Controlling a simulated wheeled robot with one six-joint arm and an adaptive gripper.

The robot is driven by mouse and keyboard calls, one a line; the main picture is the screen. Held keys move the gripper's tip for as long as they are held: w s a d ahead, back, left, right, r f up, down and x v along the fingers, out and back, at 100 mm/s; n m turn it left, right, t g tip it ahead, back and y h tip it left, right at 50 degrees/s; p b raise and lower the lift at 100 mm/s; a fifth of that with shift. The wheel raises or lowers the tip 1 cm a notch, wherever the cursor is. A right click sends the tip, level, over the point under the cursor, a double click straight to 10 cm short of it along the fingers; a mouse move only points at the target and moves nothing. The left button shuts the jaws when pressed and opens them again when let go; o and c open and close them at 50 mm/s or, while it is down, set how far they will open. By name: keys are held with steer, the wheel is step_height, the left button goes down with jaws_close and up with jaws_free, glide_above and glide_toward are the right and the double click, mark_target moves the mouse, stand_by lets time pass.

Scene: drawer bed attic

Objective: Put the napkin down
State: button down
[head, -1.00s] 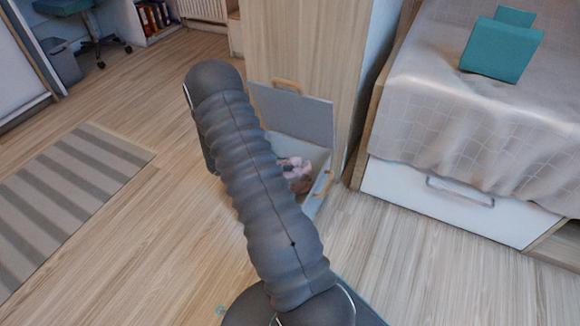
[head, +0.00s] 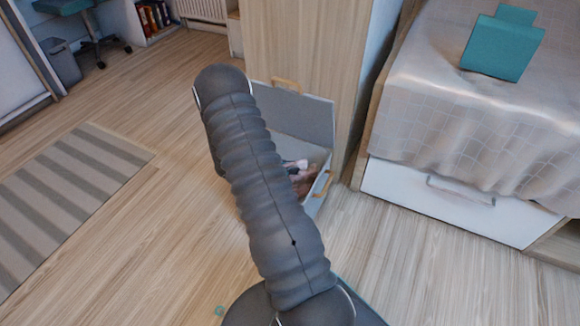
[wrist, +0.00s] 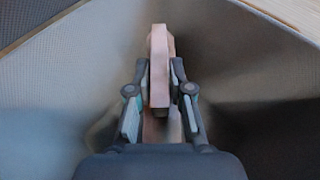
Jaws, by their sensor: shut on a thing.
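The napkin (wrist: 159,62) is a narrow pale-pink strip in the wrist view, standing upright between the fingers. My gripper (wrist: 160,82) is shut on it, with one finger on each side. Around them in the wrist view are the grey walls of an open box. In the head view the grey box (head: 318,203) stands on the floor against the wooden cabinet, its lid (head: 302,121) raised. Pinkish and brownish shapes show inside it, too small to tell apart. My arm hides part of the box, and my gripper cannot be made out there.
The wooden cabinet (head: 300,45) rises behind the box. A bed (head: 455,110) with a white drawer (head: 440,203) stands at right, with a teal object (head: 502,48) on it. A striped rug (head: 65,195) lies at left. The wooden floor between is clear.

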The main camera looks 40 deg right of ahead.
steer(key=c, duration=1.1)
jaws_free()
steer(key=shift+o, duration=0.2)
steer(key=shift+r, duration=0.1)
